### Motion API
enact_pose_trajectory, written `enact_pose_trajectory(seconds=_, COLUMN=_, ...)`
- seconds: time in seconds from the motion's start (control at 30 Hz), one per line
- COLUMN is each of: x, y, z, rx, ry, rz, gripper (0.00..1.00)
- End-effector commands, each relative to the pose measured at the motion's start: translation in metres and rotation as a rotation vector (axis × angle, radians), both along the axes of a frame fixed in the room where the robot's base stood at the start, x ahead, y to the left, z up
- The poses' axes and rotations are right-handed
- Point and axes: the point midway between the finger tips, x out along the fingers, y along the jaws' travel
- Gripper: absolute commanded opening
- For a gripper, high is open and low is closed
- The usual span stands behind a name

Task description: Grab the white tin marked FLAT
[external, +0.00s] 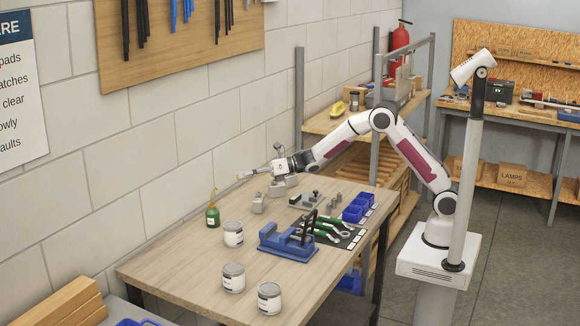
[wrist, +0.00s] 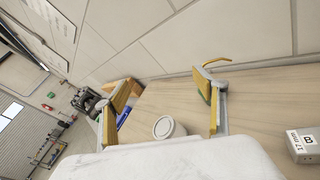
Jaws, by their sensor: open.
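Three white tins with grey lids stand upright on the wooden bench in the external view: one near the wall (external: 233,235), one toward the front edge (external: 233,278) and one at the front right (external: 269,299). Their labels are too small to read, so I cannot tell which is marked FLAT. My gripper (external: 257,172) is above the back of the bench, apart from all three tins. In the wrist view my gripper (wrist: 164,104) is open and empty. One tin (wrist: 164,128) shows beyond and between the fingers, its lower part hidden.
A green bottle (external: 213,217) stands near the wall; its yellow spout shows behind a finger.

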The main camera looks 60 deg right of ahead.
Motion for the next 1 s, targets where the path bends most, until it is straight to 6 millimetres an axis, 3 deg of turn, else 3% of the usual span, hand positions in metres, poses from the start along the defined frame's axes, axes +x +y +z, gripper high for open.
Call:
enact_pose_trajectory(seconds=0.2, x=-0.005, y=0.039, z=-0.037, rx=-0.089, ry=-0.159, rz=0.164, gripper=0.71)
enact_pose_trajectory(seconds=0.5, x=-0.025, y=0.081, z=-0.082, rx=-0.161, ry=-0.376, rz=0.351, gripper=0.71)
enact_pose_trajectory(seconds=0.7, x=-0.035, y=0.091, z=-0.094, rx=-0.174, ry=-0.448, rz=0.403, gripper=0.71)
enact_pose_trajectory(seconds=1.0, x=-0.035, y=0.092, z=-0.095, rx=-0.176, ry=-0.455, rz=0.409, gripper=0.71)
